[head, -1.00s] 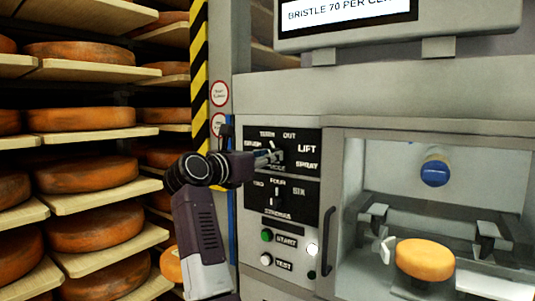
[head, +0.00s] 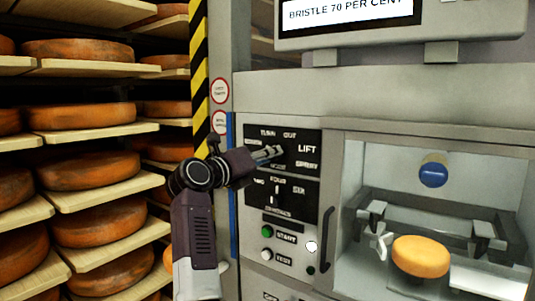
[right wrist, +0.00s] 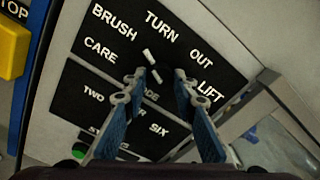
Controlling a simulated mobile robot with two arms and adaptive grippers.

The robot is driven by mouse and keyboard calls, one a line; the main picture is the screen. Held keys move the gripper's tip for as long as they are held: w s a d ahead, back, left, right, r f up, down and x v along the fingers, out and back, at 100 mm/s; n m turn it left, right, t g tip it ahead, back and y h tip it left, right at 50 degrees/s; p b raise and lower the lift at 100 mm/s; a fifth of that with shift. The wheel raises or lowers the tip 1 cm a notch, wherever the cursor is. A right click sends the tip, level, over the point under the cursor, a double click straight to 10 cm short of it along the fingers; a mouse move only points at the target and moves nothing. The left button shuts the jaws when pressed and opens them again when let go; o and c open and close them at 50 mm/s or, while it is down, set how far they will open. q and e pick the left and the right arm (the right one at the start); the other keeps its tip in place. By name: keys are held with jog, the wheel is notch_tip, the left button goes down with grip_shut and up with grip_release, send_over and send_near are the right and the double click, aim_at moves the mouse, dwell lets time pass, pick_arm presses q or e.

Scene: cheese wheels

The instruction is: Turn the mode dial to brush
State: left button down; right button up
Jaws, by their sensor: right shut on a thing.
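The mode dial (right wrist: 152,68) is on a black panel (right wrist: 190,38) with white labels, among them BRUSH, TURN, OUT, LIFT and CARE. Its white pointer mark leans up in the right wrist view, roughly between BRUSH and TURN. My right gripper (right wrist: 154,78) has its two blue-backed fingers on either side of the dial and is shut on it. In the head view the right gripper (head: 276,152) reaches the panel from the left and covers the dial. My left gripper is not in view.
Below is a second dial (head: 277,193) marked with numbers, then a green START button (head: 267,231) and a white button (head: 267,254). A door handle (head: 327,240) and a chamber with a cheese wheel (head: 421,257) are right. Shelves of cheese wheels (head: 90,170) stand left.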

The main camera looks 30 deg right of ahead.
dwell(0.4)
jog(key=o, duration=1.1)
jog(key=shift+d, duration=0.2)
notch_tip(320, 180, up, 10)
jog(key=shift+f, duration=0.1)
